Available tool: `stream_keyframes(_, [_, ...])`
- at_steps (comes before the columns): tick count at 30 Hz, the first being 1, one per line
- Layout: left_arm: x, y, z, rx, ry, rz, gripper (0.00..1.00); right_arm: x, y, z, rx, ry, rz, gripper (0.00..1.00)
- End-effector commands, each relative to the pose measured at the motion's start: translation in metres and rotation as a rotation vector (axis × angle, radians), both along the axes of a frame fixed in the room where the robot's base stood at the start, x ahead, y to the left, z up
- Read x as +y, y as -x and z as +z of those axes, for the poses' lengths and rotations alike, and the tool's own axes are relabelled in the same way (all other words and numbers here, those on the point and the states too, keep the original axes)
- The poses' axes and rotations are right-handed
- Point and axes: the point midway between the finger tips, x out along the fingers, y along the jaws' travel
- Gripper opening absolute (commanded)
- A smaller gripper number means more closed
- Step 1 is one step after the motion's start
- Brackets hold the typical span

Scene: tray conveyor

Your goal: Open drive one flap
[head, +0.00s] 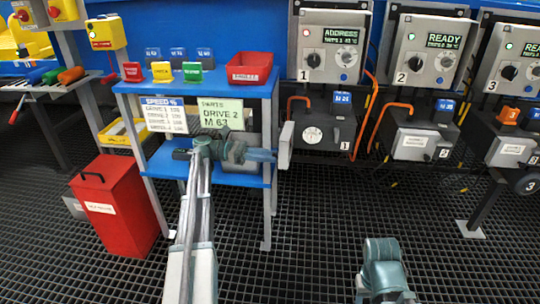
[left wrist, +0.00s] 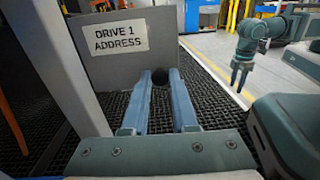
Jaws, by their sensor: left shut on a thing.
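The drive 1 flap (head: 286,146) is a grey panel seen almost edge-on in the head view, swung out at the left side of the drive 1 box (head: 322,130). The box front shows a white dial. In the left wrist view the flap (left wrist: 114,75) carries the label "DRIVE 1 ADDRESS".
A blue shelf stand (head: 205,83) with coloured blocks and a red bin (head: 249,68) is close behind my left arm. Drive boxes 2 (head: 413,140) and 3 (head: 510,145) stand to the right with closed fronts. A red container (head: 118,210) stands left on the grid floor.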

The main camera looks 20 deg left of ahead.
Motion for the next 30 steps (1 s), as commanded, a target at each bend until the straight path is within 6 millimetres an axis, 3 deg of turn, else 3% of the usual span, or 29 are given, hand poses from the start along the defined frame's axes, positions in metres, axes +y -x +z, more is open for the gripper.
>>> stream_keyframes(14, [-0.0001,0.0007,0.0000,0.000,0.000,-0.006,0.00,-0.0001,0.0000,0.0001,0.000,0.000,0.000,0.50])
stream_keyframes(15, [-0.0001,0.0007,0.0000,0.000,0.000,-0.006,0.28,-0.0001,0.0000,0.0001,0.000,0.000,0.000,0.50])
stream_keyframes(20, [-0.0002,0.0007,0.0000,0.000,0.000,-0.006,0.57,0.0000,0.0000,0.0001,0.000,0.000,0.000,0.50])
stream_keyframes(30, [0.0000,0.0005,-0.0001,0.000,0.000,-0.006,0.57,0.0000,0.0000,0.0000,0.000,0.000,0.000,0.50])
